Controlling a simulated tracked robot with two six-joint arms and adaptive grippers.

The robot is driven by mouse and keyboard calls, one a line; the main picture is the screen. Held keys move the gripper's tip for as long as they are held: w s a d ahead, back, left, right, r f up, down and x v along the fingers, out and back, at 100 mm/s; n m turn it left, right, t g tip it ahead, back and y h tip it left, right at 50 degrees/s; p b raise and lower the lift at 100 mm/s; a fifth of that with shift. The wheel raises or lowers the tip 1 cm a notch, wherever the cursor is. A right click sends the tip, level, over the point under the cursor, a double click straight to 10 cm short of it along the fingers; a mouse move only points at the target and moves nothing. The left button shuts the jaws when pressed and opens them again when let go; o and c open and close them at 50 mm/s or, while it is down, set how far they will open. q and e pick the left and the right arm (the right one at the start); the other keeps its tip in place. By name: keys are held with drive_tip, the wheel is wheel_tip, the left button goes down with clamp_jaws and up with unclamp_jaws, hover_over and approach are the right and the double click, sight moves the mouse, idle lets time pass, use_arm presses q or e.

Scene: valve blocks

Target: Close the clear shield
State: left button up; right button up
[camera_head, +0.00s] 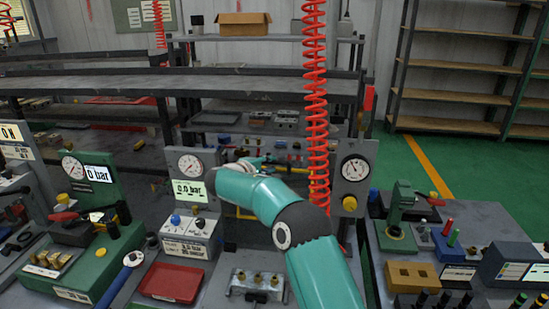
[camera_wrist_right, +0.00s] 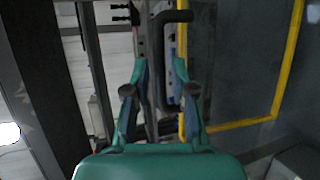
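The clear shield shows in the right wrist view as a see-through panel with a yellow frame (camera_wrist_right: 289,70), to the right of the fingers. In the head view, parts of a yellow frame (camera_head: 296,170) show behind my right arm, which hides most of that area. A black bent handle (camera_wrist_right: 176,17) runs down the picture between my right gripper's fingertips (camera_wrist_right: 159,68). The fingers are apart with the handle in the gap; I cannot tell whether they touch it. In the head view the right gripper (camera_head: 242,166) is small, in front of the gauge panel. My left gripper is not in view.
A grey gauge panel (camera_head: 184,158) stands left of my right gripper, another gauge panel (camera_head: 354,172) to the right. A red coiled hose (camera_head: 316,110) hangs close to my right arm. A red tray (camera_head: 171,282) and a valve block (camera_head: 257,284) lie on the bench in front.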

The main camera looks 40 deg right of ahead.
sight(273, 163)
drive_tip(key=x, duration=0.2)
drive_tip(key=shift+w+d+f+p, duration=0.15)
drive_tip(key=shift+w+d+p, duration=0.1)
drive_tip(key=shift+w+p, duration=0.1)
drive_tip(key=shift+d, duration=0.4)
drive_tip(key=shift+f, duration=0.15)
clamp_jaws()
